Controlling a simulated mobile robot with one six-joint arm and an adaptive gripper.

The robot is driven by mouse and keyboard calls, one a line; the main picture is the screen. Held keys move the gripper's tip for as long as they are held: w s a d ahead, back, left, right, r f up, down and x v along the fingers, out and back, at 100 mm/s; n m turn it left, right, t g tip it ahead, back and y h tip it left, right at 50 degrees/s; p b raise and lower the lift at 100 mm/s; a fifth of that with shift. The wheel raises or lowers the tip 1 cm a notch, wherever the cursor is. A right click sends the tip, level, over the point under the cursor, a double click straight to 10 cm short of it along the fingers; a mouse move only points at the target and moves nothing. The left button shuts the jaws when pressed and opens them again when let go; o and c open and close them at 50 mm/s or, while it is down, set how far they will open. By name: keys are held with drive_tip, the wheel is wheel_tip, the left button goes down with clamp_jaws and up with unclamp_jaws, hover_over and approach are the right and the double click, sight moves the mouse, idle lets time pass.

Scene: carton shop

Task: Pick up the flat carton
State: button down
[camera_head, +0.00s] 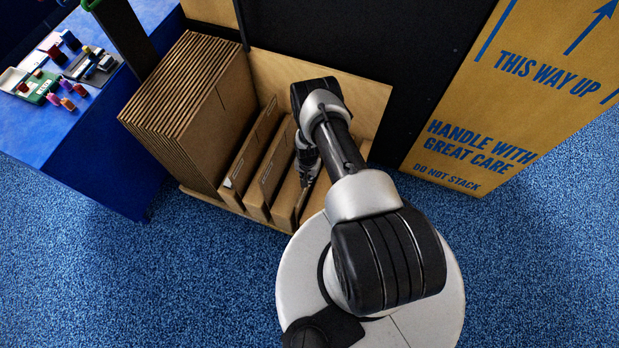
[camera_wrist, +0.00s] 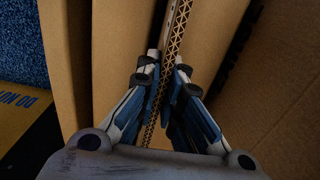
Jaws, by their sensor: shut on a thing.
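In the wrist view, my gripper (camera_wrist: 165,65) is shut on a flat carton (camera_wrist: 178,30), with a finger on either side of its corrugated edge. Brown carton faces stand close on both sides of the fingers. In the head view, my gripper (camera_head: 307,168) reaches down among the upright flat cartons at the right of the wooden rack. My arm hides part of the gripper and the cartons there. I cannot tell whether the held carton still touches the rack floor.
A dense stack of folded cartons (camera_head: 187,112) fills the rack's left side. Separate flat cartons (camera_head: 272,172) stand beside it. The rack has a plywood back panel (camera_head: 275,78). A large printed box (camera_head: 470,125) stands right. A blue table (camera_head: 75,135) is left. Blue carpet lies in front.

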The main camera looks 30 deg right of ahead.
wheel_tip(320, 180, up, 57)
drive_tip(key=p, duration=2.7)
drive_tip(key=shift+f, duration=0.3)
